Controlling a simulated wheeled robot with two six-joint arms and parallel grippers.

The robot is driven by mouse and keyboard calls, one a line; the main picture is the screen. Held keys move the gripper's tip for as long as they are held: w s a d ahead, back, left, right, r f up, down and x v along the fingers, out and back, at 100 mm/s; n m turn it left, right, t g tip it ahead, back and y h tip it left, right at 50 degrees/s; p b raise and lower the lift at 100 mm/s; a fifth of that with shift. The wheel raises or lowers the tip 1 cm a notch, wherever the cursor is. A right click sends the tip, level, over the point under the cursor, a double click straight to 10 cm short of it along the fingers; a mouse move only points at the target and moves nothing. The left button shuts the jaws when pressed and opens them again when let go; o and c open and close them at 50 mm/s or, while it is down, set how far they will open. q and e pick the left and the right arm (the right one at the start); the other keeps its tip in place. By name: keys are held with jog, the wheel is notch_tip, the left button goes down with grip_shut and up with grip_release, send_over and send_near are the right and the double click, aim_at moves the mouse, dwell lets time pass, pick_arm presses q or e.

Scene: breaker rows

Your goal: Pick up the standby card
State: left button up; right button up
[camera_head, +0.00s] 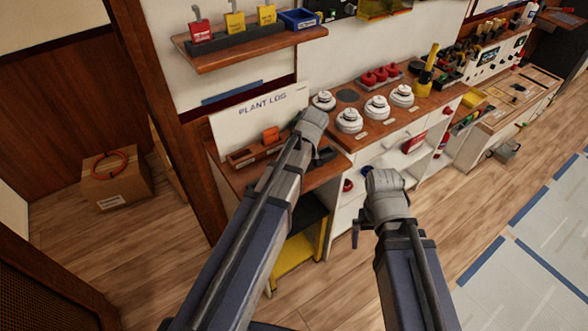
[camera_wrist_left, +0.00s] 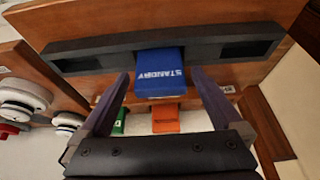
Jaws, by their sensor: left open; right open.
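The blue standby card (camera_wrist_left: 160,75), with white lettering upside down in the left wrist view, stands in the middle slot of a dark holder (camera_wrist_left: 85,55). My left gripper (camera_wrist_left: 160,84) is open, with one finger on each side of the card and gaps showing. In the head view my left arm hides the card; only a dark part of the left gripper (camera_head: 322,156) shows by the desk. My right gripper (camera_head: 357,232) hangs in front of the white cabinet, away from the card, its fingers mostly hidden.
An orange card (camera_wrist_left: 165,118) and a green card (camera_wrist_left: 119,122) are near the standby card. The plant log board (camera_head: 262,110) rises behind the desk. White round devices (camera_head: 349,120) stand on the counter to the right. A wooden shelf (camera_head: 250,48) overhangs. Floor at right is open.

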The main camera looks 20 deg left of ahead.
pick_arm(q)
jog(key=shift+w+a+f, duration=0.1)
jog(key=shift+f, duration=0.35)
jog(key=shift+r, duration=0.1)
jog(key=shift+c, duration=0.2)
jog(key=c, duration=1.3)
